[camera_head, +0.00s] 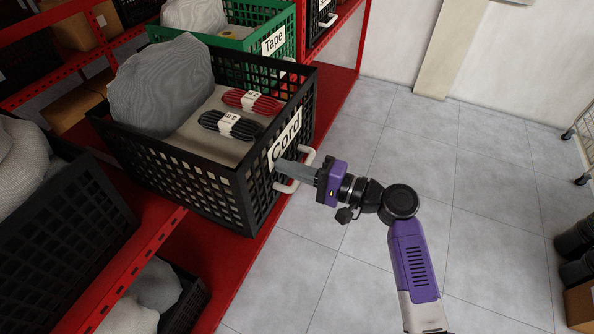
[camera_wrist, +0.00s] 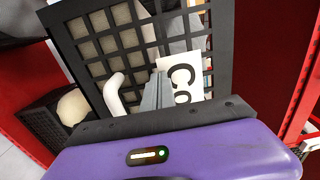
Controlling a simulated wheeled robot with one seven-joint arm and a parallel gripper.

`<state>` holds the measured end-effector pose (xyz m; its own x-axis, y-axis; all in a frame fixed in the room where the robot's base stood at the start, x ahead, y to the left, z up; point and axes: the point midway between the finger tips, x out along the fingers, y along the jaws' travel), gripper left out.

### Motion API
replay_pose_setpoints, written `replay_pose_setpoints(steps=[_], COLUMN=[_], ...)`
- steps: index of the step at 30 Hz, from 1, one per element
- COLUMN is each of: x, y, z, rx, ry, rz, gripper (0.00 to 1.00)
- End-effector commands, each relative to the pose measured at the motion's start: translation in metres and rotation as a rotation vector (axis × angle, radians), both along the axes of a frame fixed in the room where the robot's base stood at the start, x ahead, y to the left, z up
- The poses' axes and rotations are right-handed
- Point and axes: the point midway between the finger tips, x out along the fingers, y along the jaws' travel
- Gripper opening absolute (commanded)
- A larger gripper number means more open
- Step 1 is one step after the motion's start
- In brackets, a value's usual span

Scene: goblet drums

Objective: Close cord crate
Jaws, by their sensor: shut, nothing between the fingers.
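The cord crate (camera_head: 179,172) is a black mesh crate with a white "Cord" label (camera_head: 285,138) and a white handle (camera_head: 309,156) on its front. It stands on the red shelf and its front juts out towards the aisle. Inside lie a red cord bundle (camera_head: 252,102), a black cord bundle (camera_head: 231,125) and a grey mesh-covered lump (camera_head: 161,84). My gripper (camera_head: 281,170) is shut and empty, its fingertips at the crate's front by the handle. In the wrist view the fingers (camera_wrist: 158,92) point at the crate front (camera_wrist: 110,45), beside the handle (camera_wrist: 113,94). Whether they touch is unclear.
A green crate labelled "Tape" (camera_head: 253,42) stands behind on the same red shelf (camera_head: 232,244). Another black crate (camera_head: 65,235) is at the left. The tiled floor (camera_head: 400,130) right of the shelf is mostly clear. Dark items (camera_head: 575,240) stand at the right edge.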

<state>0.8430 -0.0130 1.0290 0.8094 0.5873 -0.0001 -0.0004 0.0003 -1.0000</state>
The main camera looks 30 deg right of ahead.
Motion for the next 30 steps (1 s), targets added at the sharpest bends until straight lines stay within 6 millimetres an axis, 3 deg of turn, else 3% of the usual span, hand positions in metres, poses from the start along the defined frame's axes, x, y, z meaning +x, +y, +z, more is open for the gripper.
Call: replay_pose_setpoints(steps=[21, 30], x=[0.152, 0.194], y=[0.112, 0.142], z=[-0.003, -0.002], rx=[0.000, -0.001], ry=[-0.004, -0.002], rz=[0.005, 0.002], gripper=[0.00, 0.00])
